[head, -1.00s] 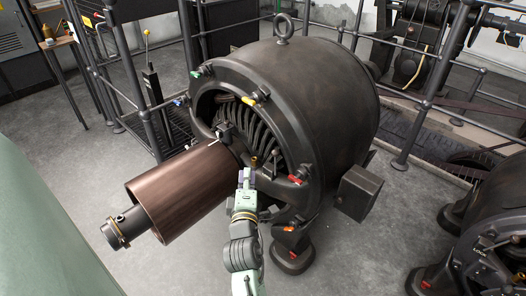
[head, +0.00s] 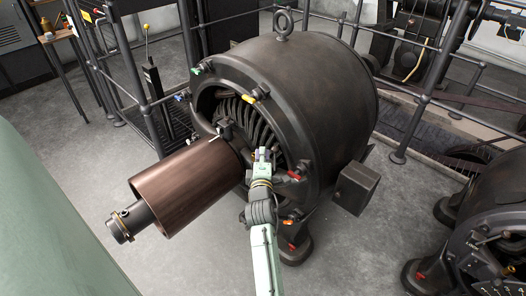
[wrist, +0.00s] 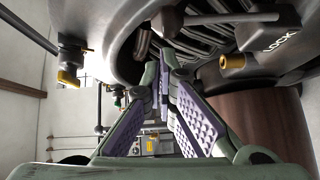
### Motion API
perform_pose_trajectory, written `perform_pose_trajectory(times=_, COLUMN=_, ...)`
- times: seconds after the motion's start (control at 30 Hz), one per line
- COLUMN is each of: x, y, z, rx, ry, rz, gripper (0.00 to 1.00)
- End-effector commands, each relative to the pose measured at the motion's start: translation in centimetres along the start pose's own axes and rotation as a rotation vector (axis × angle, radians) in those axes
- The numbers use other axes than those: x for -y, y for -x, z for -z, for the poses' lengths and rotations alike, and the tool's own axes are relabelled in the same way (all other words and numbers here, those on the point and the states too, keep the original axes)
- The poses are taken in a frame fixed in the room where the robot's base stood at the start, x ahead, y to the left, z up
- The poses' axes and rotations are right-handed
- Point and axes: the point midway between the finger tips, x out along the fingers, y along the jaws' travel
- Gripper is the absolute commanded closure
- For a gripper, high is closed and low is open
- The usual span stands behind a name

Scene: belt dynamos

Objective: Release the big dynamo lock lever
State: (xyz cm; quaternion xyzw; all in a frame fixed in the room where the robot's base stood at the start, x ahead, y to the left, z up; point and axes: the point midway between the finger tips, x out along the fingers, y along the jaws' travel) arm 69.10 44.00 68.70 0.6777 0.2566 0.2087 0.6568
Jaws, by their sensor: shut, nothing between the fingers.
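The big dynamo (head: 325,85) is a dark drum with a ring-shaped front and coils inside; a copper-brown cylinder (head: 187,185) sticks out of it. My gripper (head: 263,152) is at the lower part of the ring opening, right of the cylinder. In the wrist view its purple-padded fingers (wrist: 160,68) meet at the tips, shut and empty. A dark lever (wrist: 225,18) with a rounded end lies above and right of the fingertips, apart from them in the picture. In the head view I cannot clearly make out the lever.
A yellow handle (head: 247,97) and a red one (head: 293,176) sit on the ring; the yellow one also shows in the wrist view (wrist: 68,78). A dark box (head: 357,188) juts from the drum's right side. Another machine (head: 490,240) stands lower right. Railings run behind.

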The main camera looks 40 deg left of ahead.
Motion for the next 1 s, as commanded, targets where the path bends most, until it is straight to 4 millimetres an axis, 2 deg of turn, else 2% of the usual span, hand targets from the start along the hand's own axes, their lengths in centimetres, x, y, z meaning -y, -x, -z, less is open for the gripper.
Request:
perform_pose_trajectory(times=0.4, x=-0.1, y=-0.1, z=-0.3, rx=0.0, ry=0.0, rz=0.0, gripper=1.0)
perform_pose_trajectory(times=0.67, x=-1.3, y=-1.5, z=-1.8, rx=0.002, ry=0.0, rz=-0.001, gripper=1.0)
perform_pose_trajectory(times=1.0, x=-0.9, y=-1.6, z=-1.7, rx=0.0, ry=0.0, rz=0.0, gripper=1.0)
